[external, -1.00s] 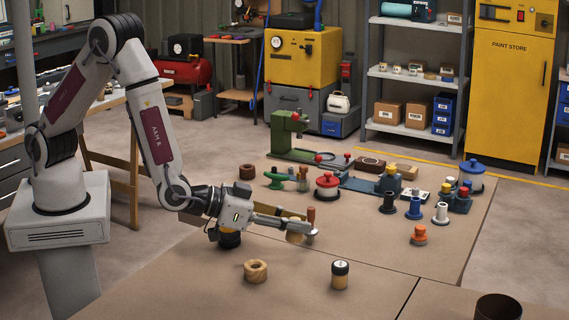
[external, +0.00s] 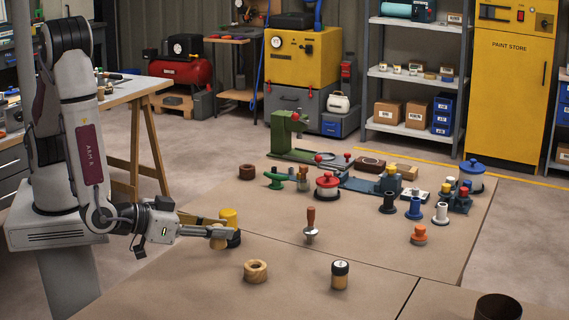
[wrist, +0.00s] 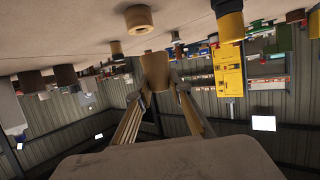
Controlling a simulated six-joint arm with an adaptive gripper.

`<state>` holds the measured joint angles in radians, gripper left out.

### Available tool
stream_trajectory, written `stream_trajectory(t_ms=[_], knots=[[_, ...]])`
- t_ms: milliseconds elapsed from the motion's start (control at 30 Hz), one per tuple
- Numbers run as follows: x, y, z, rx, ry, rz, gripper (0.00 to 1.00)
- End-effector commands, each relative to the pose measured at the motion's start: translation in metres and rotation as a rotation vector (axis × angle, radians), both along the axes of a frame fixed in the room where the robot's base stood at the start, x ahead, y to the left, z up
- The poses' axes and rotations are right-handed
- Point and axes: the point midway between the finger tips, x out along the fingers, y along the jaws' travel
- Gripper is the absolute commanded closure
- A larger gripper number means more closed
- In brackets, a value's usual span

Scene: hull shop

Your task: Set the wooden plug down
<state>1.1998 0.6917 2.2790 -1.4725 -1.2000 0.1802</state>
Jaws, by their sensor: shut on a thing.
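The wooden plug (wrist: 155,70) is a pale, tapered piece of wood. In the wrist view it sits between the two fingertips of my gripper (wrist: 161,85), which is shut on it. In the external view my gripper (external: 213,231) is level over the left part of the bench, and the plug (external: 217,242) shows partly behind the fingers. It appears held off the bench top, though the gap beneath it is hard to judge.
A yellow-topped piece with a dark base (external: 229,217) stands right beside the plug.

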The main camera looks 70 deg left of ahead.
Motion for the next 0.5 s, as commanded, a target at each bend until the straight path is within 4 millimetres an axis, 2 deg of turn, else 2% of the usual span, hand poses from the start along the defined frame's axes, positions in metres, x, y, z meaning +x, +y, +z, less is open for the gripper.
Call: stream_trajectory(t_ms=[100,300,500], knots=[[-0.013,0.022,0.001,0.0,0.0,0.077,0.91],[-0.026,0.06,0.004,-0.001,-0.001,0.208,0.91],[-0.033,0.077,0.006,-0.001,0.0,0.273,0.91]])
